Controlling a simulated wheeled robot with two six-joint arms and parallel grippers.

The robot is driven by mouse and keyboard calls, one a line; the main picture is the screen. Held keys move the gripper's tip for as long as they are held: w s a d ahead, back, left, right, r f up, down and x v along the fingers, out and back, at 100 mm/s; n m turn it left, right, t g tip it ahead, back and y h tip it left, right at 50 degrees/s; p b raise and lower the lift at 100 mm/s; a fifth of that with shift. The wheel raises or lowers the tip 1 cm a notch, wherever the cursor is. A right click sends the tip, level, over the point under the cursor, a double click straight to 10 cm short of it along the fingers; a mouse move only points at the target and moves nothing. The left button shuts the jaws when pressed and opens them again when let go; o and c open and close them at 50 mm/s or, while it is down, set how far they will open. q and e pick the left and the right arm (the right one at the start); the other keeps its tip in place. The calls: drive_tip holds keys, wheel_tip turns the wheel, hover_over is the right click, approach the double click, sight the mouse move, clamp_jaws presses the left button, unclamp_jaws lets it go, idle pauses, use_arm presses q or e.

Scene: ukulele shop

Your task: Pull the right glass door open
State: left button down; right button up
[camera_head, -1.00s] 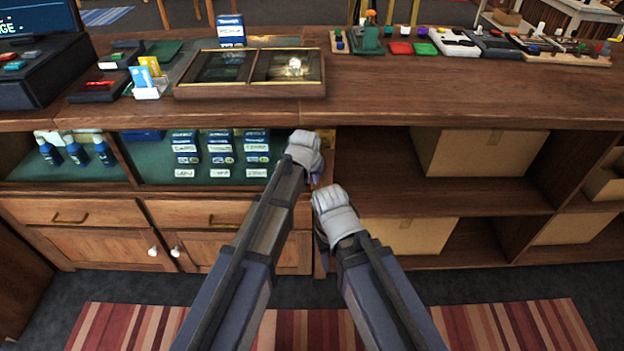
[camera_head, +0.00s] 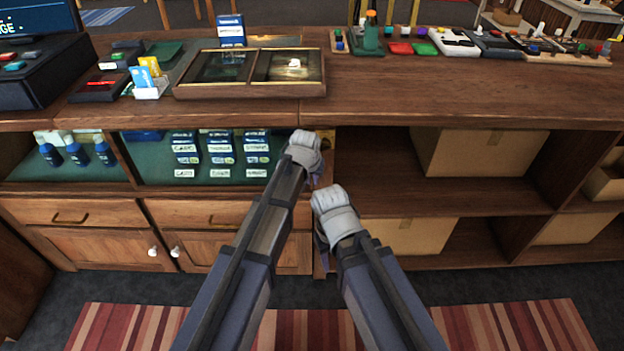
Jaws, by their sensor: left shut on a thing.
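The right glass door (camera_head: 222,160) is in the counter front, left of the middle, with labelled blue and white boxes behind it. My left gripper (camera_head: 303,155) is at the door's right edge and is shut on it. Its own wrist hides the fingertips and the part they hold. I cannot see any clear gap at the door's edge. My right gripper (camera_head: 332,215) hangs lower and to the right, in front of the upright beside the open shelves. Its fingers are mostly hidden and I see nothing held in it.
The wooden counter top (camera_head: 440,95) carries a framed display tray (camera_head: 250,90) and several small goods. Wooden drawers (camera_head: 75,213) and cupboard doors (camera_head: 215,248) are below the glass. Open shelves with cardboard boxes (camera_head: 475,155) are at right. A striped rug (camera_head: 110,325) lies in front.

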sight(183, 179)
use_arm(q)
drive_tip(key=shift+a, duration=0.1)
drive_tip(key=a, duration=3.9)
drive_tip(key=shift+a, duration=0.35)
drive_tip(key=c, duration=0.9)
unclamp_jaws()
drive_tip(key=p+v, duration=0.7)
drive_tip(key=v, duration=0.1)
drive_tip(key=shift+f, duration=0.1)
drive_tip(key=shift+d, duration=0.15)
